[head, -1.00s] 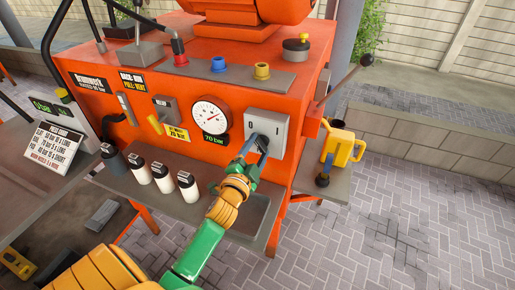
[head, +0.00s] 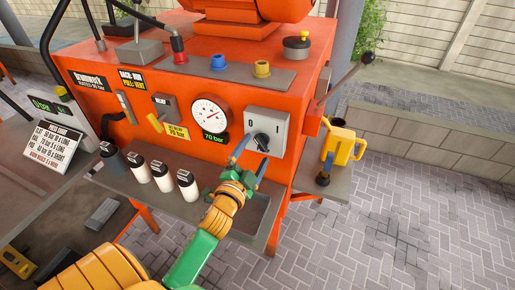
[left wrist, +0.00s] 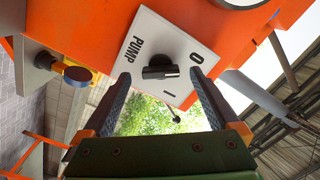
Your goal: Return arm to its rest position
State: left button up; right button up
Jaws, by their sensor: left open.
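My left gripper (head: 252,160) is open and empty in front of the orange machine (head: 290,95), just below and in front of the grey switch plate (head: 281,123). In the left wrist view, the gripper's two fingers (left wrist: 160,105) stand wide apart. Beyond them is the plate, marked PUMP, 0 and I, with a black rotary knob (left wrist: 160,68). The knob (head: 261,141) also shows in the head view, close to the fingertips but apart from them. My green and yellow left arm reaches up from the bottom. My right gripper is not in view.
A round gauge (head: 209,115) reading 70 bar sits left of the plate. Several white-and-black bottles (head: 163,177) stand on the grey front shelf (head: 215,208). A yellow jug (head: 342,146) stands on the right side shelf. The paved floor (head: 420,230) at right is clear.

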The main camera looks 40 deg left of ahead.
pick_arm(q)
jog(key=v, duration=0.4)
jog(key=shift+s+b, duration=0.25)
jog(key=shift+b, duration=0.1)
